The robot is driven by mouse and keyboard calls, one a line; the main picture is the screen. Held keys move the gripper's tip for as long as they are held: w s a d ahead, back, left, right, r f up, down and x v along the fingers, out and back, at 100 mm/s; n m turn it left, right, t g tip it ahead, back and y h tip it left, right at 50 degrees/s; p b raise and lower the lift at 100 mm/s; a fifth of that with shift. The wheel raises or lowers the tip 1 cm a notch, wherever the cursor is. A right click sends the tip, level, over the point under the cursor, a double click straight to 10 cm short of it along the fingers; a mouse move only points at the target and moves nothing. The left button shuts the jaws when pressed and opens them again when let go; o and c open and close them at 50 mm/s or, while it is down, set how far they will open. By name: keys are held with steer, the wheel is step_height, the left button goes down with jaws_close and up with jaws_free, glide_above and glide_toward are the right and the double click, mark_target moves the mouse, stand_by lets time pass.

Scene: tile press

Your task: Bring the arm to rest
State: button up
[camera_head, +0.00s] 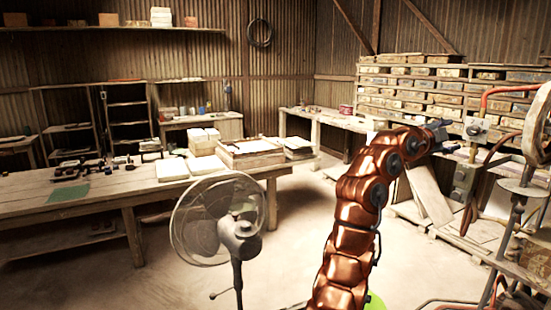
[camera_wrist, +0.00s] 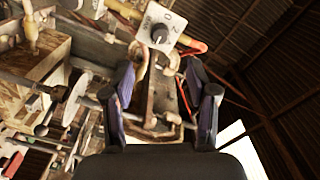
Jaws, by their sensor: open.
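My copper-coloured arm (camera_head: 352,205) rises from the bottom of the head view and bends right at the top. My gripper (camera_head: 440,130) is at its end, raised in front of the press. In the wrist view its two dark fingers (camera_wrist: 160,85) stand apart with nothing held between them. Beyond the fingertips is a pale control plate (camera_wrist: 161,27) with a dark rotary knob and printed digits. The plate also shows in the head view (camera_head: 476,129), just right of my gripper. Whether the fingers touch anything there is hard to tell, but a gap shows.
The tile press (camera_head: 520,190) with red pipes and a wheel stands close on the right. A standing fan (camera_head: 220,222) is left of my arm. A long wooden table (camera_head: 110,200) lies at left, shelves of tiles (camera_head: 415,90) behind. Open floor shows between fan and arm.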

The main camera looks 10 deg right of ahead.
steer(key=w+d+f+n+t+y, duration=0.1)
steer(key=w+d+f+n+y, duration=0.3)
steer(key=w+f, duration=0.55)
steer(key=w+a+f+n+t+y, duration=0.1)
steer(key=w+a+f+n+y, duration=0.2)
steer(key=w+a+f+y, duration=0.35)
steer(key=s+a+f+n+y, duration=0.15)
steer(key=a+n+y, duration=0.3)
steer(key=a, duration=0.85)
steer(key=s+a+f+n+y, duration=0.1)
steer(key=s+a+n+y, duration=0.3)
steer(key=a, duration=0.9)
steer(key=s+a+f+n+g, duration=0.2)
steer(key=s+a+n, duration=0.2)
steer(key=s+a, duration=0.4)
steer(key=s+a+f+n+g, duration=0.15)
steer(key=s+a+n, duration=0.4)
steer(key=s, duration=0.55)
steer(key=s+f+n+g, duration=0.1)
steer(key=s+f, duration=0.5)
steer(key=s, duration=1)
steer(key=s+f+g+h, duration=0.1)
steer(key=s+f+g, duration=0.3)
steer(key=s, duration=1.2)
step_height(320, 180, down, 2)
steer(key=shift+d+f+n+h, duration=0.2)
steer(key=shift+d+n+h, duration=0.1)
steer(key=shift+d+n, duration=0.1)
